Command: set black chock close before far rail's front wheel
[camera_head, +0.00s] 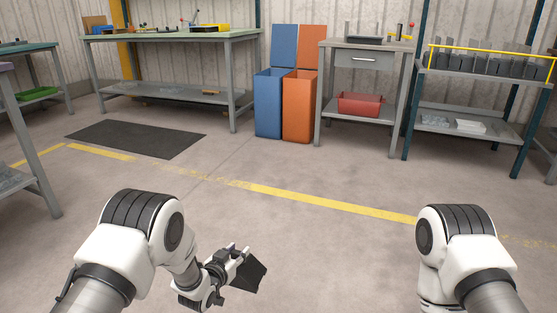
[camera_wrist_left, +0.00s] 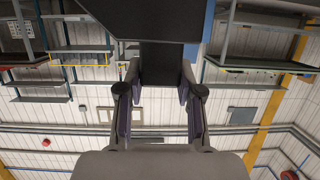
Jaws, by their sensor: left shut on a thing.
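The black chock (camera_head: 250,275) is a dark wedge held in my left gripper (camera_head: 238,256), in the air above the floor in the lower middle of the head view. In the left wrist view the chock (camera_wrist_left: 162,62) sits between the two fingers of my left gripper (camera_wrist_left: 161,85), and its wide dark body fills the top middle. The gripper is shut on it. My right arm shows at the lower right of the head view, but its gripper is out of view. No rail or wheel can be made out in either view.
A yellow line (camera_head: 330,203) crosses open floor. A dark mat (camera_head: 135,138) lies at left. Beyond stand a long workbench (camera_head: 180,37), a blue bin (camera_head: 268,105), an orange bin (camera_head: 299,107), a drawer table (camera_head: 365,60) with a red crate (camera_head: 365,105), and a shelf rack (camera_head: 470,80).

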